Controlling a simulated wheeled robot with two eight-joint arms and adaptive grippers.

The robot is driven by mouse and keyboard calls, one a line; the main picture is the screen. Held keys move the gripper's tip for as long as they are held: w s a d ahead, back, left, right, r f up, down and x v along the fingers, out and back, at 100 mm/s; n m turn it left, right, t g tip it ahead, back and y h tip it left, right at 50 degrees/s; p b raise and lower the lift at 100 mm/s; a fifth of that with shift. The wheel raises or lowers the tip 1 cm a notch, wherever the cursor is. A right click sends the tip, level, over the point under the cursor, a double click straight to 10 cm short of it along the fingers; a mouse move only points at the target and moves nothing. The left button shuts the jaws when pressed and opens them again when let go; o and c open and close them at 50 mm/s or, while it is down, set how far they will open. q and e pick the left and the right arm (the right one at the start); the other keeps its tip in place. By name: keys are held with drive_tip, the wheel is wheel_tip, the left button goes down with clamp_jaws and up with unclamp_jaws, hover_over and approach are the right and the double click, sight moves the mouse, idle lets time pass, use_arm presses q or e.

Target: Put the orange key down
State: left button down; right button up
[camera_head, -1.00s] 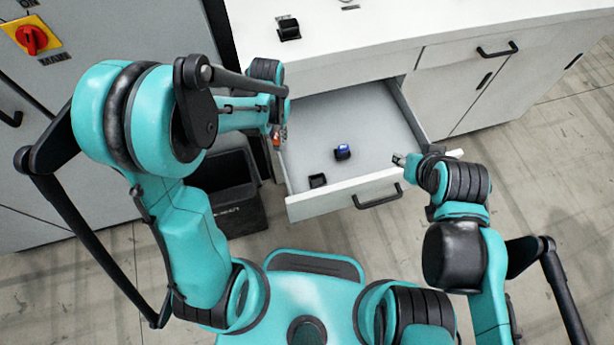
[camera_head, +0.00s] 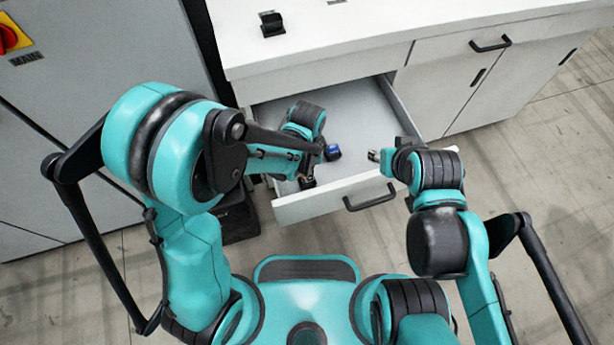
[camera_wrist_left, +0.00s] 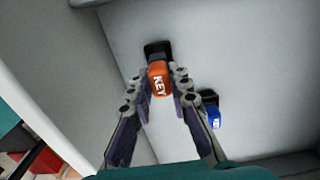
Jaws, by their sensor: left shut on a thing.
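The orange key (camera_wrist_left: 158,80), marked KEY, is between the fingers of my left gripper (camera_wrist_left: 160,84) in the left wrist view. The gripper is shut on it. The far end of the key is at a small black holder (camera_wrist_left: 158,48) on the drawer floor; I cannot tell whether it is seated in it or just above. In the head view my left gripper (camera_head: 303,176) is low inside the open drawer (camera_head: 345,182), and the orange key is mostly hidden by the arm. My right gripper (camera_head: 376,155) is by the drawer's right side, its jaws too small to judge.
A blue key (camera_head: 333,152) stands in another black holder close to the right of my left gripper; it also shows in the wrist view (camera_wrist_left: 213,116). The drawer walls are near on the left. A black holder (camera_head: 272,24) sits on the white countertop (camera_head: 370,32).

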use_arm(q)
wheel_tip(320, 180, down, 3)
drive_tip(key=shift+f+b, duration=0.15)
drive_tip(key=shift+b, duration=0.45)
drive_tip(key=shift+f, duration=0.15)
drive_tip(key=c, duration=1.4)
unclamp_jaws()
drive_tip(key=shift+r, duration=0.2)
